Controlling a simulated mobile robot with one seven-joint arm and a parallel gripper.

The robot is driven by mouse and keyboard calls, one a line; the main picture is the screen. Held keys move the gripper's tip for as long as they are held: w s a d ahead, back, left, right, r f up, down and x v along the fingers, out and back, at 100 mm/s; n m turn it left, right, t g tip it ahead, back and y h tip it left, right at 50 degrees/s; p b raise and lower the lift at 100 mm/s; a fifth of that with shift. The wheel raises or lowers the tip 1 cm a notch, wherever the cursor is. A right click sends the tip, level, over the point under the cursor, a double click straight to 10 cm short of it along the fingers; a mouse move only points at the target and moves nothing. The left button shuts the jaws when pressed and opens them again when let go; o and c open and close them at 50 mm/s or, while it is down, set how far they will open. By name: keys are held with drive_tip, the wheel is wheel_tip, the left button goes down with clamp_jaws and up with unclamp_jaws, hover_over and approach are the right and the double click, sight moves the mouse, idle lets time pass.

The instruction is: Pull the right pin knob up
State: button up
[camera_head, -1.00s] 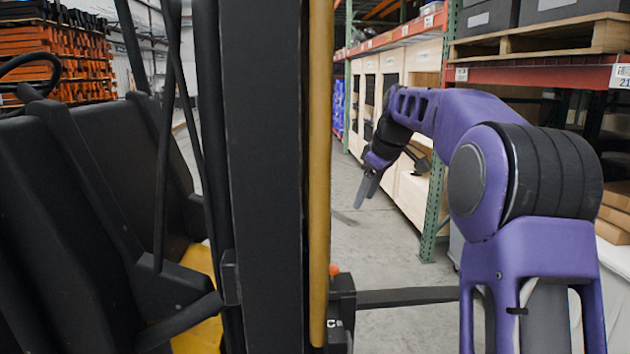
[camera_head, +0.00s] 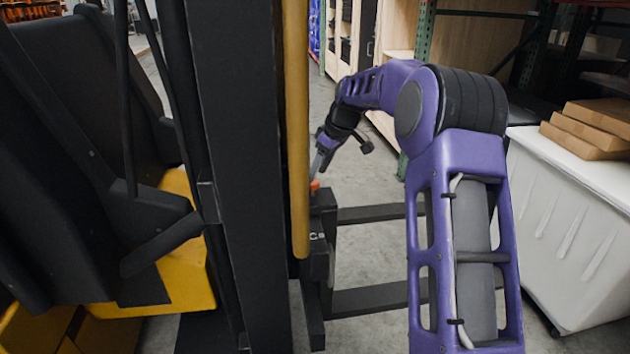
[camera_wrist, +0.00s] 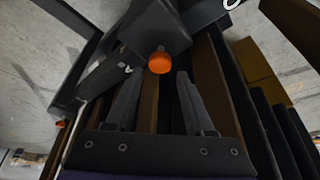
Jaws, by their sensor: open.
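An orange pin knob (camera_head: 314,185) sits on top of the black fork carriage (camera_head: 322,208), just right of the yellow post in the head view. In the wrist view the orange knob (camera_wrist: 160,61) is round and lies just beyond the fingertips, roughly centred between them. My gripper (camera_head: 319,166) points down above the knob in the head view. In the wrist view my gripper (camera_wrist: 158,78) shows two dark fingers apart with nothing held. A smaller orange spot shows at the left of the wrist view; I cannot tell whether it is another knob.
The black mast (camera_head: 240,150) and yellow post (camera_head: 297,130) stand close left of my gripper. Two black forks (camera_head: 375,213) extend right. A white bin (camera_head: 575,220) with cardboard boxes (camera_head: 592,125) stands at the right. Grey floor is open between the forks and shelving.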

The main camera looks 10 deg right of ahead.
sight(315, 182)
drive_tip(key=shift+x, duration=1.7)
clamp_jaws()
